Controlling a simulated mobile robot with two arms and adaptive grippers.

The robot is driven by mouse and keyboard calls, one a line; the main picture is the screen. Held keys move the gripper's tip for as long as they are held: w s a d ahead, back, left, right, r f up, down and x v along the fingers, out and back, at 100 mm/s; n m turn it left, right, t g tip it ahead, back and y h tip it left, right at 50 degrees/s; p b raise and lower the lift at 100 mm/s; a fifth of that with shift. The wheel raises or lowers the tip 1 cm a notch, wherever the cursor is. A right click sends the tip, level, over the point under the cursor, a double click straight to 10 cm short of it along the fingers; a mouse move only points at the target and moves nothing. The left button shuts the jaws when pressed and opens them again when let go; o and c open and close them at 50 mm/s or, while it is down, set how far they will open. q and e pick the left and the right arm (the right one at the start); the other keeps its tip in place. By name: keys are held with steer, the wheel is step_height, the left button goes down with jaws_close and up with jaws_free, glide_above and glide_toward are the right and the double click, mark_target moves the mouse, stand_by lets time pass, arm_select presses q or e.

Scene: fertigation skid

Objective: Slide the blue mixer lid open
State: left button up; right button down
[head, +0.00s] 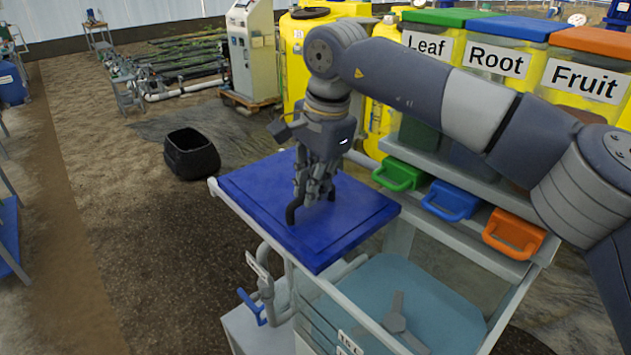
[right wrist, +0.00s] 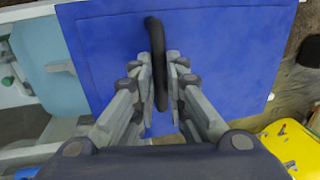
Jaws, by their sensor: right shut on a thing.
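The blue mixer lid (head: 352,232) is a flat square panel on rails at the far end of the mixer. It also fills much of the right wrist view (right wrist: 235,60). It does not cover the near part of the mixer tank (head: 440,300), where bluish liquid and a grey stirrer (head: 395,318) show. A black curved handle (head: 291,214) stands on the lid and shows in the right wrist view (right wrist: 155,35). My right gripper (head: 312,190) is over the lid, its fingers shut on the handle from above. The fingers partly hide the handle. My left gripper is not in view.
Green (head: 400,174), blue (head: 450,201) and orange (head: 516,234) handled drawers sit right of the lid, below bins labelled Leaf, Root and Fruit. A blue-handled valve (head: 251,307) and pipes are at the tank's left. A black bucket (head: 191,154) stands on the ground beyond.

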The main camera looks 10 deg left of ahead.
steer(key=shift+d, duration=0.1)
steer(key=c, duration=1.6)
jaws_free()
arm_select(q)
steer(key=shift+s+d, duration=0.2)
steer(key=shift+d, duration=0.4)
arm_select(e)
steer(key=shift+r, duration=0.25)
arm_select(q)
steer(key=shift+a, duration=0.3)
arm_select(e)
step_height(320, 180, up, 11)
steer(key=s+d, duration=0.1)
steer(key=shift+s+d, duration=0.2)
steer(key=shift+d, duration=0.2)
steer(key=shift+r, duration=0.1)
